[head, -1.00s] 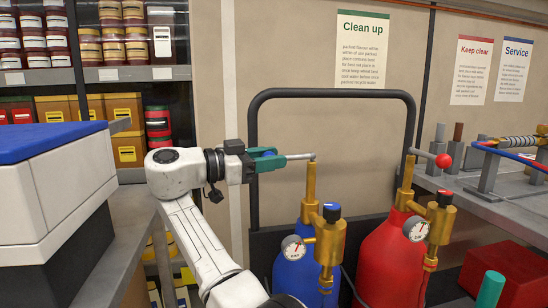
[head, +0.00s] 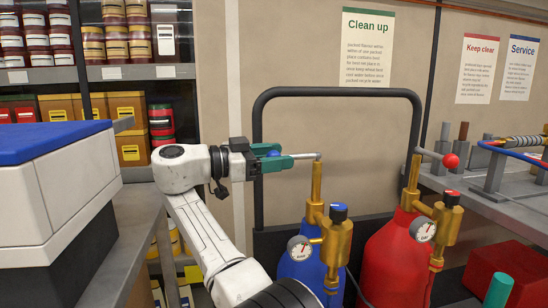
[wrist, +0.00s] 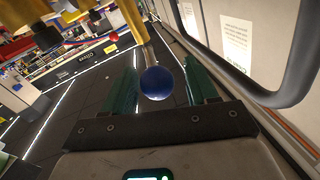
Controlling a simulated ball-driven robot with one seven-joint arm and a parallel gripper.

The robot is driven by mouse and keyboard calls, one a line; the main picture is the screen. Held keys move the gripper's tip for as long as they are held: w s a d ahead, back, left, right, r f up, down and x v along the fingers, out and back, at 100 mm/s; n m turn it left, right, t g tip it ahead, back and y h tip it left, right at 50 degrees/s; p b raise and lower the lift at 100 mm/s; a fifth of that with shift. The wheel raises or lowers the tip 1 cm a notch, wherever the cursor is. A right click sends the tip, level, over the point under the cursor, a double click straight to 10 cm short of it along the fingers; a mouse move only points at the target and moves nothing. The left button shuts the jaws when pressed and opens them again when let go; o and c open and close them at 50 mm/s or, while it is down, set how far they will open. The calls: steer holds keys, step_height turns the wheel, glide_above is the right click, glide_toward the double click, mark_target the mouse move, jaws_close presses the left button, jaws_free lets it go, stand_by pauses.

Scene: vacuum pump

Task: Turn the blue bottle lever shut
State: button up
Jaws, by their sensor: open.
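The blue bottle (head: 293,268) stands in the lower middle of the head view, with a brass valve stem (head: 316,183) on top. Its lever (head: 304,156) is a grey rod pointing left from the stem top, about level, with a blue ball knob (head: 271,154) on its end. My gripper (head: 275,157) comes from the left with its teal fingers around the knob. In the wrist view the blue ball (wrist: 156,83) sits between the two fingers of my gripper (wrist: 160,88), with gaps on both sides. The gripper is open.
A red bottle (head: 397,262) with a red-knobbed lever (head: 451,161) stands to the right. A black rail frame (head: 258,130) rises behind the bottles. A gauge (head: 300,248) sits on the blue bottle. A blue-topped white box (head: 70,190) is at the left.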

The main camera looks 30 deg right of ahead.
steer(key=shift+a, duration=0.1)
steer(key=v, duration=0.7)
steer(key=shift+a+p, duration=0.2)
steer(key=shift+p, duration=0.15)
stand_by(0.4)
